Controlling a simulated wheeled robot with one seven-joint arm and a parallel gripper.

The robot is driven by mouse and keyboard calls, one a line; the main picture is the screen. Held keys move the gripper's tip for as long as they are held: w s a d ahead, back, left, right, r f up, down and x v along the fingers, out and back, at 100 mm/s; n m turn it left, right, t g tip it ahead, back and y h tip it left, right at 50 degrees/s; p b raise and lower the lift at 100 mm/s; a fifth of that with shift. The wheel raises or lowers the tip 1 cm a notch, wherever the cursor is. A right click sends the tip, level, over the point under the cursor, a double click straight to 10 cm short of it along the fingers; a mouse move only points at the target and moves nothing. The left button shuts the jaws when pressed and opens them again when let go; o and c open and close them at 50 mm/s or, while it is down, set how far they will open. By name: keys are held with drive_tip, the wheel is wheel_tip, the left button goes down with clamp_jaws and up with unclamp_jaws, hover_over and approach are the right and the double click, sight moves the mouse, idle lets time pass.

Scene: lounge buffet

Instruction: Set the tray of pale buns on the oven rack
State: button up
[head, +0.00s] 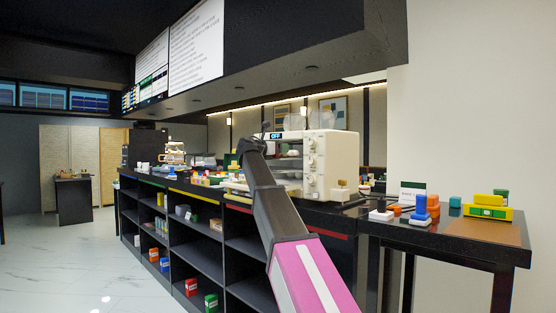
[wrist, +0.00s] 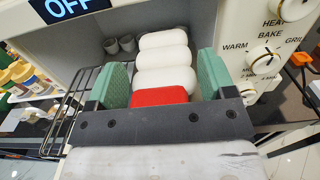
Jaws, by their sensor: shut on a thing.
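The cream toaster oven (head: 328,165) stands on the dark counter with its front open and its display reading OFF. In the wrist view, my gripper (wrist: 163,78) has its green pads on both sides of the red end of the tray (wrist: 160,97) and is shut on it. Several pale buns (wrist: 165,57) lie in a row beyond the red part, reaching into the oven opening. The wire oven rack (wrist: 65,115) shows at the left; whether the tray touches it is hidden. In the head view my arm covers the tray.
Two small grey cups (wrist: 120,44) stand inside the oven at the back left. The control panel with knobs (wrist: 265,60) is close on the right. Jars (wrist: 22,75) stand left of the oven. A side table (head: 450,235) holds coloured blocks.

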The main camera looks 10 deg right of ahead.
sight(278, 157)
drive_tip(key=shift+f, duration=2)
drive_tip(key=shift+f, duration=0.15)
drive_tip(key=o, duration=1)
drive_tip(key=v, duration=1.2)
